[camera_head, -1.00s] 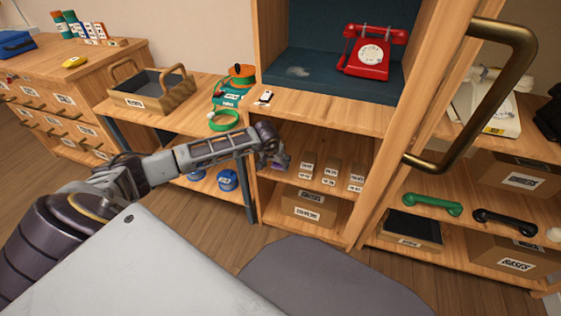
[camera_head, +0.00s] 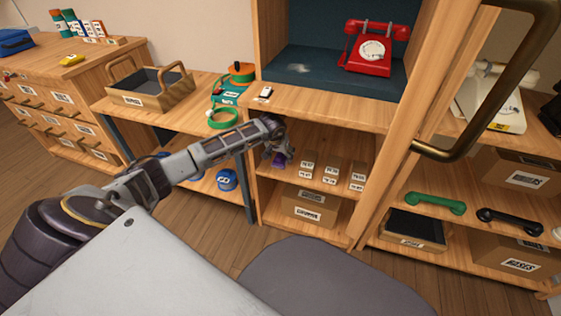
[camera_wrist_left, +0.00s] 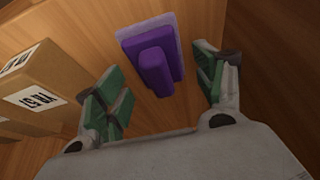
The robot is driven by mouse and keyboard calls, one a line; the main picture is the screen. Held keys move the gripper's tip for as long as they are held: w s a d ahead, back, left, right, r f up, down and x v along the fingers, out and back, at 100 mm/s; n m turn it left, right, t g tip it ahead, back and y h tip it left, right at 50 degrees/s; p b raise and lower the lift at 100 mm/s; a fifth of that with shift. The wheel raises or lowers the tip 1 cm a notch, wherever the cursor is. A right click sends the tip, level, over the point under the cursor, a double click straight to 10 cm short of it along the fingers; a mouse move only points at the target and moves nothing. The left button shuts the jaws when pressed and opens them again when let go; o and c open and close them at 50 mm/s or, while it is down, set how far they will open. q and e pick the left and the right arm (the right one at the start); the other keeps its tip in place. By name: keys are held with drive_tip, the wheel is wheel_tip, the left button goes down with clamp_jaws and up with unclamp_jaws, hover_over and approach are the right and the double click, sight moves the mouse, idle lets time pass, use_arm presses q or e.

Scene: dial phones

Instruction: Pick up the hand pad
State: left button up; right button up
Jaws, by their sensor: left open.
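The hand pad (camera_wrist_left: 154,66) is a purple block with a raised grip on a paler purple base. In the left wrist view it lies on a wooden shelf, between and just beyond the fingers of my left gripper (camera_wrist_left: 160,88). The gripper is open and does not appear to touch it. In the head view my left gripper (camera_head: 278,156) reaches into the middle shelf of the cabinet. Only a small purple part of the pad (camera_head: 279,161) shows there, mostly hidden by the gripper. My right gripper is not in view.
Small labelled boxes (camera_head: 330,173) stand right of the pad; one labelled box (camera_wrist_left: 42,88) is close left of the gripper in the wrist view. A red dial phone (camera_head: 375,47) sits above. A brass handle (camera_head: 487,122) is on the right door. A labelled box (camera_head: 311,206) is below.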

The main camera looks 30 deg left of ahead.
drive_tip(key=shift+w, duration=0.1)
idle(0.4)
use_arm(q)
drive_tip(key=c, duration=1.2)
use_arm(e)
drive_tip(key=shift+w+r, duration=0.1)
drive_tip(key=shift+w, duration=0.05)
use_arm(q)
drive_tip(key=shift+r, duration=0.15)
drive_tip(key=shift+r+p, duration=0.45)
drive_tip(key=shift+r, duration=0.15)
drive_tip(key=s+d+p, duration=0.4)
drive_tip(key=s+p, duration=0.1)
drive_tip(key=s, duration=1.2)
drive_tip(key=shift+s+d, duration=0.15)
drive_tip(key=shift+s, duration=0.1)
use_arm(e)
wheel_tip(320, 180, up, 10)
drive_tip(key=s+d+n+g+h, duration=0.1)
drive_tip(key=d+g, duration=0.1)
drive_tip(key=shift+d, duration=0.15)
